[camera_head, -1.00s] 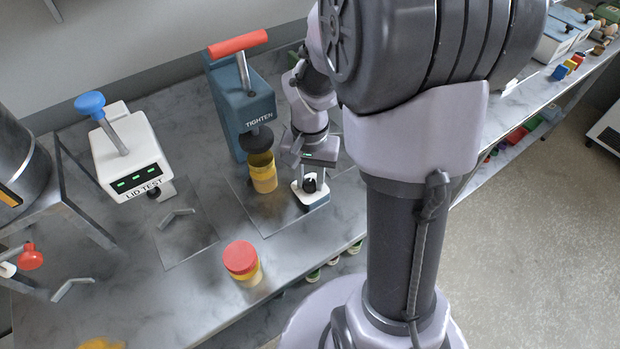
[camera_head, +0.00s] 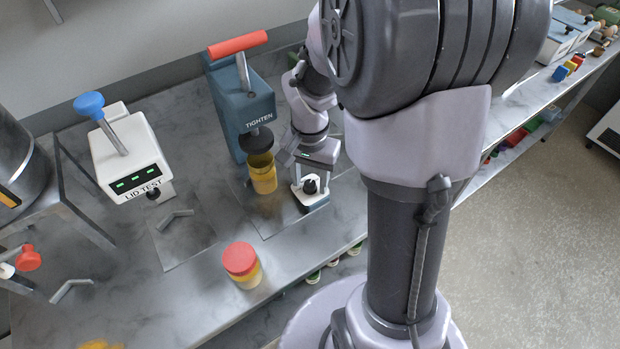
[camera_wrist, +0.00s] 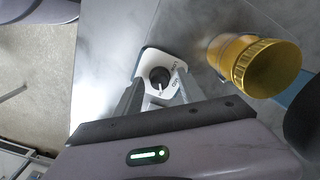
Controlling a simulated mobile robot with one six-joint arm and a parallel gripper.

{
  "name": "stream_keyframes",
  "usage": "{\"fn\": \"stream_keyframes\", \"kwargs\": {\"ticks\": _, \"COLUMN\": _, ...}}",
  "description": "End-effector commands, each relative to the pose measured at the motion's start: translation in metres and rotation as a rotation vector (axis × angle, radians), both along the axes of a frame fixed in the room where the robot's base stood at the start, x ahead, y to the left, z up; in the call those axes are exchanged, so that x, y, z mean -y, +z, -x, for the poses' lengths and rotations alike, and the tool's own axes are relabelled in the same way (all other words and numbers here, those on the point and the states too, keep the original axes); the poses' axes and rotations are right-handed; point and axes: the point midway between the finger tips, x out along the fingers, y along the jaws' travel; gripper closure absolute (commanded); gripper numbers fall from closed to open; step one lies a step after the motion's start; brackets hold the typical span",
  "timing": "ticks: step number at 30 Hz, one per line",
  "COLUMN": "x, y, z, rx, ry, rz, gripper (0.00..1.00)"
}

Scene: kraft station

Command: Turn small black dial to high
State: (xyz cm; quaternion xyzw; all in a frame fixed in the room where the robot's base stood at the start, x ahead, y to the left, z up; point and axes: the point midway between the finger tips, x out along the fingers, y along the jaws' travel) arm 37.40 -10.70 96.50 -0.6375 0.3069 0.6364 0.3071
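The small black dial (camera_head: 311,184) sits on a white-topped base (camera_head: 313,198) near the bench's front edge. In the wrist view the dial (camera_wrist: 160,76) carries a light pointer mark aimed towards my gripper. Lettering on the white plate (camera_wrist: 178,66) beside it is too small to read surely. My gripper (camera_wrist: 160,92) is open, with its fingers apart on the two sides of the dial's near edge. I cannot tell whether they touch it. In the head view my gripper (camera_head: 308,164) is just behind and above the dial.
A yellow jar (camera_head: 263,178) stands left of the dial, under the blue TIGHTEN press (camera_head: 245,105); it also shows in the wrist view (camera_wrist: 262,66). A red-lidded jar (camera_head: 241,262) stands at the bench's front. The white LID TEST machine (camera_head: 130,155) is further left.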

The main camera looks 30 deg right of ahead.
Motion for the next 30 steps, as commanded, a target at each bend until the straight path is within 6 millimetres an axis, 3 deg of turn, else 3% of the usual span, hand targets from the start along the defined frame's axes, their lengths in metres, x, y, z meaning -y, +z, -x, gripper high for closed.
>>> {"fn": "stream_keyframes", "kwargs": {"ticks": 11, "x": 0.000, "y": 0.008, "z": 0.000, "rx": 0.000, "ry": 0.001, "rz": 0.000, "gripper": 0.49}}
{"fn": "stream_keyframes", "kwargs": {"ticks": 14, "x": 0.000, "y": 0.033, "z": -0.001, "rx": 0.003, "ry": 0.001, "rz": 0.000, "gripper": 0.49}}
{"fn": "stream_keyframes", "kwargs": {"ticks": 21, "x": 0.000, "y": 0.117, "z": 0.000, "rx": 0.003, "ry": 0.001, "rz": 0.002, "gripper": 0.49}}
{"fn": "stream_keyframes", "kwargs": {"ticks": 24, "x": 0.000, "y": 0.143, "z": 0.000, "rx": 0.002, "ry": 0.000, "rz": 0.001, "gripper": 0.49}}
{"fn": "stream_keyframes", "kwargs": {"ticks": 30, "x": 0.000, "y": 0.172, "z": 0.000, "rx": 0.000, "ry": 0.000, "rz": 0.000, "gripper": 0.49}}
